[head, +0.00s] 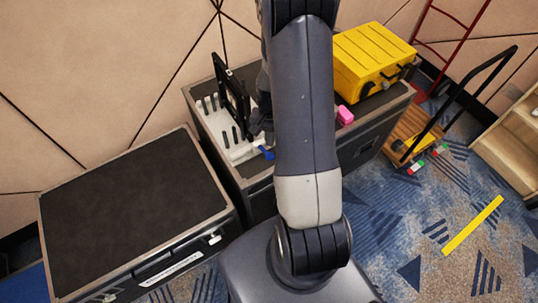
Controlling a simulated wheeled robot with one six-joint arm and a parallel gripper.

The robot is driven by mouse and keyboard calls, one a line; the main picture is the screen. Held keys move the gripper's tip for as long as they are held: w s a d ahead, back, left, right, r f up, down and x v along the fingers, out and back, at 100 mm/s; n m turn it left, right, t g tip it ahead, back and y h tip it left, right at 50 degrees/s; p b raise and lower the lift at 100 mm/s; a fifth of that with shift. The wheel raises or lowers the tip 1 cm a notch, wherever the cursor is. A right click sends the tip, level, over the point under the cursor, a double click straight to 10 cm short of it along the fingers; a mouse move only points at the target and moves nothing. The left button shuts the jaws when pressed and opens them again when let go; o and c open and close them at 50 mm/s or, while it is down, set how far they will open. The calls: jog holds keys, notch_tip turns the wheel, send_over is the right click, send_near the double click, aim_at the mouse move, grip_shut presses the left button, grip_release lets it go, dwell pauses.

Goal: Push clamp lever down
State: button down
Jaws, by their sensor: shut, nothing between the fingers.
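A white slotted fixture (213,127) sits on top of the black flight case, left of my arm. A thin black frame-like panel (232,95) stands upright and tilted in it. A small blue piece (267,153), which looks like the clamp lever, shows at the fixture's front right edge. My gripper (261,128) is shut and empty, just above the blue piece; I cannot tell whether they touch. My arm hides the fixture's right side and part of the gripper.
A yellow case (373,58) and a pink block (345,115) lie right of my arm on the same flight case (371,134). A lower flight case (130,205) with a bare top stands left. A trolley (412,137) stands at right on carpet.

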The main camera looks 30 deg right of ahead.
aim_at(270, 151)
jog(key=shift+s+a+f+b, duration=0.15)
jog(key=shift+f+b, duration=0.7)
jog(key=shift+f, duration=0.9)
notch_tip(270, 151, down, 4)
jog(key=b, duration=0.3)
jog(key=shift+f+b, duration=0.1)
jog(key=shift+b, duration=0.3)
jog(key=shift+r, duration=0.25)
jog(key=shift+w+d+r+p, duration=0.2)
jog(key=shift+w+d+r, duration=0.05)
jog(key=shift+w+d, duration=0.3)
jog(key=shift+w+d+r+p, duration=0.15)
jog(key=shift+w+d+r, duration=0.05)
jog(key=shift+w+d, duration=0.35)
